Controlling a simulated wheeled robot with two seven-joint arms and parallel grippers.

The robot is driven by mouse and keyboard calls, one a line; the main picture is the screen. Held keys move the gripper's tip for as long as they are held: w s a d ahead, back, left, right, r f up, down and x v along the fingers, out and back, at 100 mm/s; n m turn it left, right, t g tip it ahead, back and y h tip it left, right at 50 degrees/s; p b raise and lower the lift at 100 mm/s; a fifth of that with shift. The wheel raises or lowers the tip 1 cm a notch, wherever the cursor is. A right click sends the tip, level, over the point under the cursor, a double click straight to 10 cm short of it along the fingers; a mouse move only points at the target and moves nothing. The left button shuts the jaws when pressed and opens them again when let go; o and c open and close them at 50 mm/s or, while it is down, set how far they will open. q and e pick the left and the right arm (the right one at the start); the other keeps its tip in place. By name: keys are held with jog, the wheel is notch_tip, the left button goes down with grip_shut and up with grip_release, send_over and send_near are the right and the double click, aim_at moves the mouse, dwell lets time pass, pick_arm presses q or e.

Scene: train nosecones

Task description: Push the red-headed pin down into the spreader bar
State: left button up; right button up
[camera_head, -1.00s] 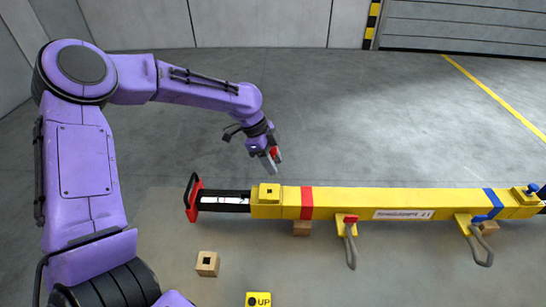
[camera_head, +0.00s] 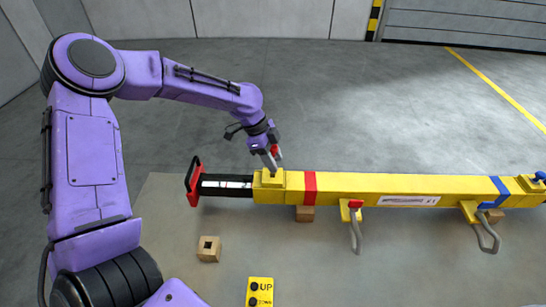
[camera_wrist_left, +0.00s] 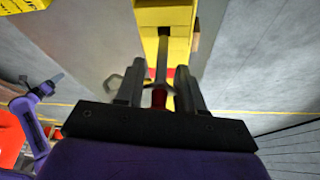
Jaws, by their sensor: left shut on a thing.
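The yellow spreader bar (camera_head: 345,186) lies across the floor area, with a red and a blue band. A raised yellow collar (camera_head: 268,181) with a dark square hole is at its left end. My left gripper (camera_head: 270,161) is above this collar, shut on the red-headed pin (camera_head: 275,149). In the left wrist view the red head (camera_wrist_left: 159,98) is between the fingers, and the grey shaft (camera_wrist_left: 162,60) reaches toward the dark hole (camera_wrist_left: 165,30). I cannot tell how deep the tip is. A purple arm with a grey tip (camera_wrist_left: 57,78), apparently my right, shows small in the wrist view.
A wooden block with a hole (camera_head: 208,249) and a yellow UP/DOWN panel (camera_head: 260,292) are in front of the bar. A red end handle (camera_head: 194,183) is at the left. Grey hooks (camera_head: 356,232) hang below the bar. A blue-headed pin (camera_head: 540,176) is at the right end.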

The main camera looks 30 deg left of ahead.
pick_arm(q)
jog(key=shift+r, duration=0.1)
dwell(0.3)
jog(key=shift+p, duration=0.3)
dwell(0.4)
jog(key=shift+p, duration=0.55)
jog(key=shift+f+b, duration=1.35)
jog(key=shift+f, duration=0.85)
jog(key=o, duration=1.2)
jog(key=shift+o, duration=0.2)
jog(key=b+v, duration=0.1)
jog(key=v, duration=0.9)
jog(key=shift+r+b, duration=0.25)
jog(key=shift+b, duration=0.15)
